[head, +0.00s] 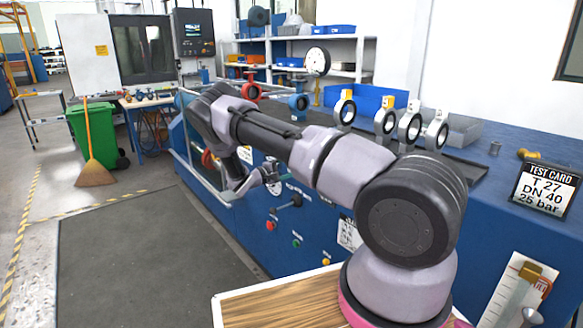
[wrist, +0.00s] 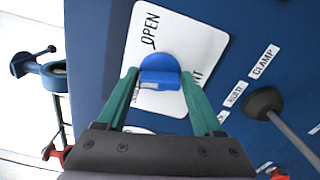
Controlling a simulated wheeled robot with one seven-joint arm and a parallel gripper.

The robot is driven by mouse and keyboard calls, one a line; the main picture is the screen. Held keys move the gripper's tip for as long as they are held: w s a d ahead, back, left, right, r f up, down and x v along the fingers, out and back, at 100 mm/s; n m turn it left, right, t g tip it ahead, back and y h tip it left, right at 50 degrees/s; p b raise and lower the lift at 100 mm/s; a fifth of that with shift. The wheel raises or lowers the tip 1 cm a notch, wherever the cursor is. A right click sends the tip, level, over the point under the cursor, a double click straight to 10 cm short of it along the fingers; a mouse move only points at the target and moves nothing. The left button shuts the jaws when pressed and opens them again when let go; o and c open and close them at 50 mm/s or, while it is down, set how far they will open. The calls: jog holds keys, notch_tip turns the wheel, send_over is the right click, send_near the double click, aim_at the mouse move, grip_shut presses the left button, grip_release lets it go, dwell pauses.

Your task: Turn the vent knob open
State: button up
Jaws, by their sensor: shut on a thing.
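The vent knob (wrist: 160,68) is blue with a light slot mark across it. It sits on a white placard (wrist: 205,40) on the blue panel. "OPEN" reads at one edge of the placard, and other lettering is partly covered by the knob and fingers. My gripper (wrist: 160,77) has its two green fingers on either side of the knob, shut on it. In the head view my arm reaches over to the front of the blue bench, and its end shows small there; the knob cannot be made out in that view.
A black-headed lever (wrist: 262,102) stands out from the panel to the right of the fingers, near CLAMP (wrist: 264,60) and another label. Red (head: 270,225) and green (head: 296,243) buttons are lower on the bench front. Several ring-shaped valves stand on the bench top.

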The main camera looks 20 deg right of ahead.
jog(key=m, duration=0.7)
jog(key=shift+f+m, duration=0.1)
jog(key=shift+m, duration=3.6)
jog(key=shift+a, duration=0.1)
jog(key=o, duration=1.2)
jog(key=shift+o, duration=0.2)
jog(key=v, duration=1)
jog(key=shift+a, duration=0.35)
jog(key=shift+s, duration=0.15)
